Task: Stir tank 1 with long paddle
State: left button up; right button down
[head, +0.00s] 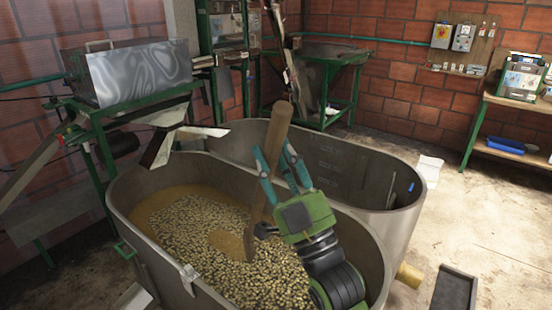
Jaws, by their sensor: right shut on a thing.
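The long paddle (272,155) is a wooden shaft that stands nearly upright, leaning a little, over the near tank. Its lower end goes down toward the contents, partly behind my gripper. Tank 1 seems to be the near tank (122,200), a grey rounded vat with pale beans (200,230) in brownish liquid. My right gripper (270,168) is shut on the paddle shaft, with teal fingers around it, above the beans. The arm comes in from the lower right over the tank. My left gripper is not in view.
A second grey tank (345,180) adjoins behind and looks empty of beans. A green-framed machine (135,75) with a metal chute stands at the left. A green table (500,125) stands at the right wall. A dark tray (455,290) lies on the floor at lower right, where concrete is mostly clear.

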notch_tip(320, 180, up, 9)
jog(key=p, duration=0.7)
jog(key=shift+r, duration=0.15)
